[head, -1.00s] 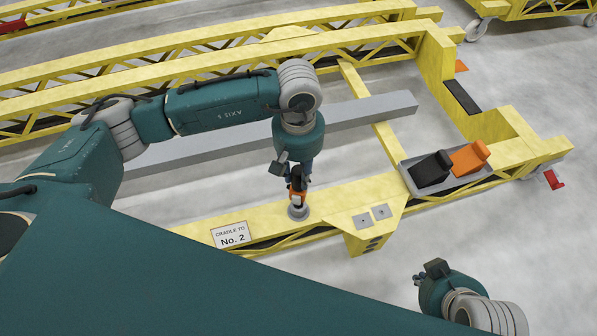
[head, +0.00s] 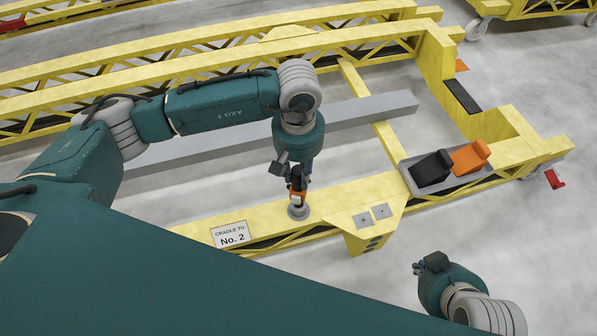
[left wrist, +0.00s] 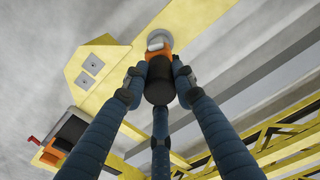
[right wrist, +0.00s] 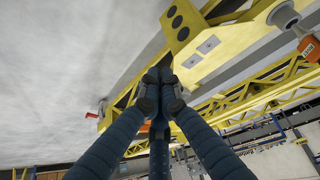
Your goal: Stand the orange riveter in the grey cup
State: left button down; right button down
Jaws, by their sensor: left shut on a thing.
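The orange riveter (head: 298,197) is held upright by my left gripper (head: 298,176), nose down over the grey cup (head: 298,212) on the yellow beam. In the left wrist view the fingers (left wrist: 158,82) are closed around the riveter's dark end (left wrist: 160,85), with the cup (left wrist: 160,40) beyond. The right wrist view shows the riveter's orange body (right wrist: 309,48) and its grey nose at the cup (right wrist: 284,17); I cannot tell how deep the nose is. My right gripper (head: 420,268) is away at the lower right, its fingertips (right wrist: 160,78) together and empty.
A grey tray (head: 407,176) with a black holder (head: 432,168) and an orange holder (head: 470,156) sits on the beam to the right. A sign (head: 231,235) marks the beam's front. A long grey bar (head: 350,112) lies behind.

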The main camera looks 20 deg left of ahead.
jog(key=shift+w+a, duration=0.1)
jog(key=shift+w, duration=0.15)
jog(key=shift+w+r, duration=0.1)
pick_arm(q)
jog(key=shift+f, duration=0.15)
pick_arm(e)
jog(key=shift+w+a+r+t, duration=0.15)
jog(key=shift+w+r+t, duration=0.1)
jog(key=shift+w, duration=0.15)
jog(key=shift+w+a+r+t, duration=0.1)
jog(key=shift+w+t, duration=0.15)
jog(key=shift+w, duration=0.1)
jog(key=shift+w+a+r, duration=0.1)
jog(key=shift+w+r, duration=0.05)
jog(key=shift+w, duration=0.2)
pick_arm(q)
jog(key=shift+f, duration=0.1)
jog(key=shift+b, duration=0.3)
pick_arm(e)
jog(key=shift+w+a+r+t, duration=0.1)
jog(key=shift+w+r+t, duration=0.1)
jog(key=shift+w+t, duration=0.15)
jog(key=shift+w+r, duration=0.1)
jog(key=shift+w, duration=0.05)
pick_arm(q)
jog(key=shift+f, duration=0.1)
pick_arm(e)
jog(key=shift+w+a+r, duration=0.15)
jog(key=shift+w, duration=0.1)
